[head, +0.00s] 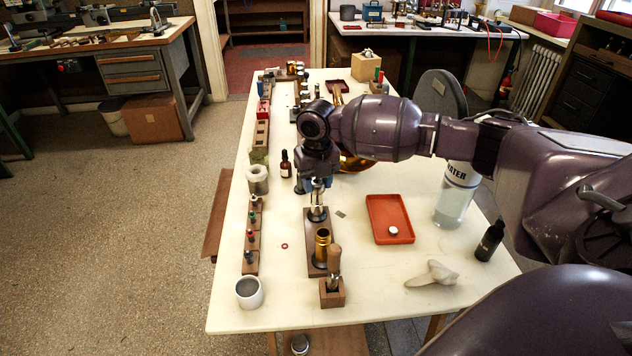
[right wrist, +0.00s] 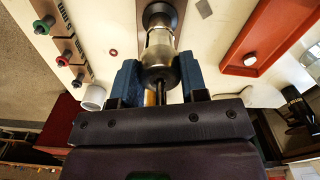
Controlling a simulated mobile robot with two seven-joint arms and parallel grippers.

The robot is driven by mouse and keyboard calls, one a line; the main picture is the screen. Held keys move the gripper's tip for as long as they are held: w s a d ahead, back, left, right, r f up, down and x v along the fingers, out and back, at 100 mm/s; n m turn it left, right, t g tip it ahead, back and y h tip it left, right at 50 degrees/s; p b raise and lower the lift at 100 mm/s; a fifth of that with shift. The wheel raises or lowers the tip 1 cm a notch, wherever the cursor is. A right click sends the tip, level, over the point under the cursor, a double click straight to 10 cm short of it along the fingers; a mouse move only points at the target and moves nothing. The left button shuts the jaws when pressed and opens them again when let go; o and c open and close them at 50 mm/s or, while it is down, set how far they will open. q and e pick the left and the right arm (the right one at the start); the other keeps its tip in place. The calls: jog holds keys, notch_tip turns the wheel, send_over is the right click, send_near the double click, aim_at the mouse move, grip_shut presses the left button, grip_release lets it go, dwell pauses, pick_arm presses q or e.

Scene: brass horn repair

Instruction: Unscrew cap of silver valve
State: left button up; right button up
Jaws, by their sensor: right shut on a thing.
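The silver valve (head: 317,207) stands upright on a long wooden stand (head: 311,232); its metal body (right wrist: 159,45) also shows in the right wrist view. My right gripper (head: 318,183) is above it, pointing down. In the right wrist view its blue fingers (right wrist: 158,82) are on either side of the dark round cap (right wrist: 159,75) at the valve's top, and a thin stem sticks out between them. The gripper is shut on this cap. Whether the cap's thread is loose cannot be seen. My left gripper is not in view.
A brass valve (head: 322,239) stands in front on the same stand, with a wooden-handled tool (head: 334,262) nearer. A red tray (head: 389,206) holding a small silver disc (head: 393,230) lies to the right. A white cup (head: 249,292) and a dark bottle (head: 490,240) stand near the edges.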

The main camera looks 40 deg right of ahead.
dwell(0.3)
jog(key=n, duration=0.2)
jog(key=shift+f+n, duration=0.1)
jog(key=shift+n, duration=0.2)
jog(key=shift+n+b, duration=0.5)
jog(key=shift+n, duration=0.9)
jog(key=o, duration=1.1)
